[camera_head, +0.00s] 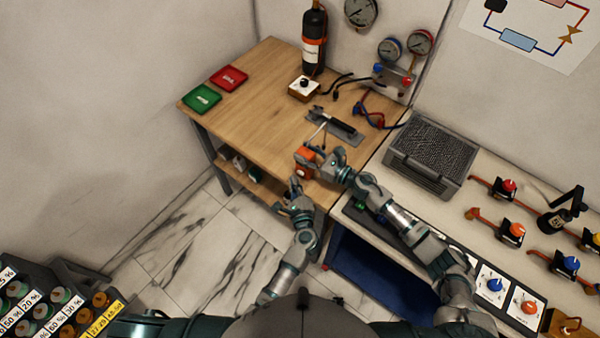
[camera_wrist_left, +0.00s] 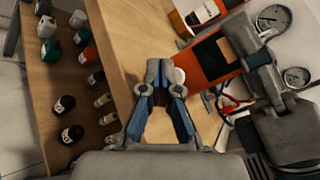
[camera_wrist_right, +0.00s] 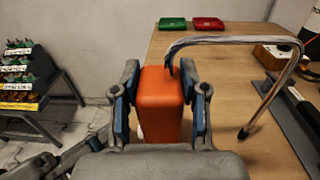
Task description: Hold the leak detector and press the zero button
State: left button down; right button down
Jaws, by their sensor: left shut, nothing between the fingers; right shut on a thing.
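The leak detector is an orange box (camera_head: 303,172) with a bent metal probe, near the front edge of the wooden table. My right gripper (camera_head: 318,166) is shut on it; the right wrist view shows the orange body (camera_wrist_right: 160,108) between both fingers, its silvery gooseneck (camera_wrist_right: 225,40) arching right. The left wrist view shows its orange face with a dark screen (camera_wrist_left: 212,56). My left gripper (camera_head: 294,188) is shut and empty, just below and left of the detector. In the left wrist view its closed tips (camera_wrist_left: 160,70) are beside a pale round part (camera_wrist_left: 178,76); contact is unclear.
The wooden table (camera_head: 245,100) holds red (camera_head: 229,77) and green (camera_head: 201,98) trays, a black bottle (camera_head: 314,40) and a grey stand (camera_head: 335,126). Gauges (camera_head: 390,48) hang behind. A bench with valves (camera_head: 505,188) stands at right. Small bottles sit on a lower shelf (camera_wrist_left: 70,110).

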dwell(0.7)
pick_arm(q)
jog(key=shift+w+d+r, duration=0.1)
jog(key=shift+w+d, duration=0.1)
jog(key=shift+w, duration=0.1)
jog(key=shift+w+d, duration=0.2)
jog(key=shift+w, duration=0.2)
dwell(0.8)
jog(key=shift+s, duration=0.1)
jog(key=shift+s+a, duration=0.45)
jog(key=shift+s, duration=0.2)
jog(key=shift+s+a, duration=0.1)
jog(key=shift+s+a, duration=0.65)
jog(key=shift+s, duration=0.35)
jog(key=shift+s+a, duration=0.65)
jog(key=shift+s, duration=0.35)
